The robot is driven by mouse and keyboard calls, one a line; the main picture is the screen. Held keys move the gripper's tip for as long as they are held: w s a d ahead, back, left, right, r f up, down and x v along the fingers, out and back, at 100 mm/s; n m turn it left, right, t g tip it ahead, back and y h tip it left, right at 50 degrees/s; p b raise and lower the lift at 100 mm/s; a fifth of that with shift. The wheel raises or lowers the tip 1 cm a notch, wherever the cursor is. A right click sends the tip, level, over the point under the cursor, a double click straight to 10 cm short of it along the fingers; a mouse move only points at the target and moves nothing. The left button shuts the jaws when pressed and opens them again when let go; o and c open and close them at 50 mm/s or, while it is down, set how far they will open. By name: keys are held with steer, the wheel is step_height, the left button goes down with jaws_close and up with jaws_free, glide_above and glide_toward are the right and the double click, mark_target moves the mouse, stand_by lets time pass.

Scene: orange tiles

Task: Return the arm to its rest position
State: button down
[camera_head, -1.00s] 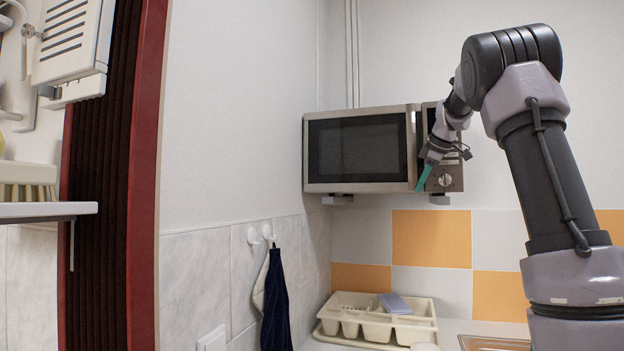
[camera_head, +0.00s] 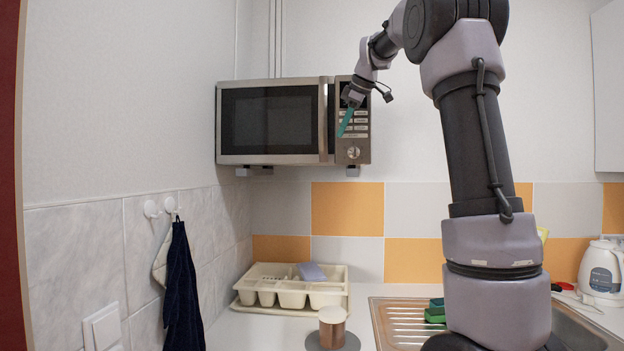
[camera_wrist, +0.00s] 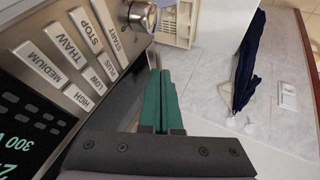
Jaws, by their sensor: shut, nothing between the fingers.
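My gripper (camera_head: 342,134) is in front of the microwave's control panel at its right side, with my arm raised and bent. Its green fingers point down and are shut together with nothing between them. In the wrist view my gripper (camera_wrist: 164,76) shows its two fingers side by side, beside the panel. The microwave (camera_head: 270,122) hangs on the wall with its door shut. Its buttons and knob show close up in the wrist view (camera_wrist: 85,50). I cannot tell whether the fingers touch the panel.
Below the microwave are a cream dish rack (camera_head: 290,297) and a copper-coloured container (camera_head: 332,325) on the counter. A metal sink (camera_head: 395,318) lies behind my arm's base, and a white kettle (camera_head: 601,272) stands at right. A dark towel (camera_head: 183,295) hangs from a wall hook at left.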

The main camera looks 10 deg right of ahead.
steer(key=s+a+f+m, duration=0.2)
steer(key=s+f+m, duration=0.6)
steer(key=s, duration=0.8)
steer(key=s+a+f+m, duration=0.3)
steer(key=s+f+m, duration=0.6)
steer(key=s+f, duration=0.5)
steer(key=shift+s+a+h, duration=0.3)
steer(key=shift+s+a, duration=0.05)
steer(key=shift+s, duration=0.8)
